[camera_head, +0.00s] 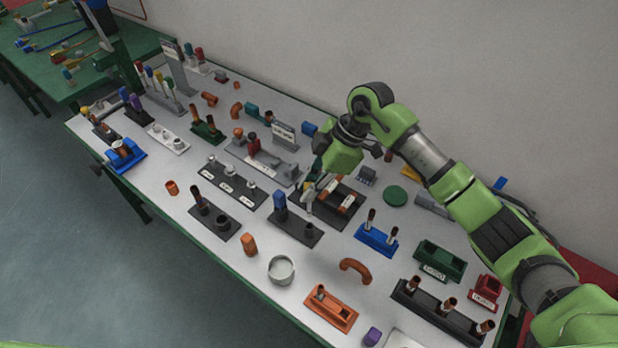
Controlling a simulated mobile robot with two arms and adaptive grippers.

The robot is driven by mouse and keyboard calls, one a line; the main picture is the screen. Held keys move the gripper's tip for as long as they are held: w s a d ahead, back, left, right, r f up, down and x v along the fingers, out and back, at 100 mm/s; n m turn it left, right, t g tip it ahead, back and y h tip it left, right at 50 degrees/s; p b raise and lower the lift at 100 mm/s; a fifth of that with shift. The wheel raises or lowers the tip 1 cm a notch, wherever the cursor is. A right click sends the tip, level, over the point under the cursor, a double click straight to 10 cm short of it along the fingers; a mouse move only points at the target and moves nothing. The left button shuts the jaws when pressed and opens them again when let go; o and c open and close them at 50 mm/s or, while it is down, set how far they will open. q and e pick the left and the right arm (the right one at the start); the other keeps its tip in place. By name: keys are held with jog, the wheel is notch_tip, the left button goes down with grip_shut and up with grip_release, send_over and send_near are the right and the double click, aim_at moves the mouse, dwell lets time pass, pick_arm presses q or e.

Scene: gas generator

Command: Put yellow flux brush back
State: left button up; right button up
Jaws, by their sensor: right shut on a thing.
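My right gripper (318,188) reaches in from the right over the middle of the table. It is shut on a slim, pale, yellowish thing (308,199), which fits the yellow flux brush. The fingers hide much of it, and its exact shape is too small to tell. It points down over a black holder (295,231), near that holder's right socket. I cannot tell if its tip is inside the socket or just above it. A blue-handled brush (280,204) stands upright in the holder's left side. My left gripper is not in view.
A dark tray with copper pieces (346,203) lies right beside the gripper. A blue holder (376,239) stands to the right, and a dark holder with several pegs (230,185) to the left. A grey cup (281,270) stands in front. The table (215,262) has bare room at its front edge.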

jog(key=shift+s+r, duration=0.2)
jog(key=shift+s, duration=0.25)
jog(key=shift+w, duration=0.15)
jog(key=f, duration=0.2)
jog(key=shift+w+f+b, duration=0.3)
jog(key=shift+f+b, duration=0.1)
jog(key=shift+f, duration=0.35)
jog(key=shift+f+b, duration=0.5)
jog(key=shift+f, duration=0.25)
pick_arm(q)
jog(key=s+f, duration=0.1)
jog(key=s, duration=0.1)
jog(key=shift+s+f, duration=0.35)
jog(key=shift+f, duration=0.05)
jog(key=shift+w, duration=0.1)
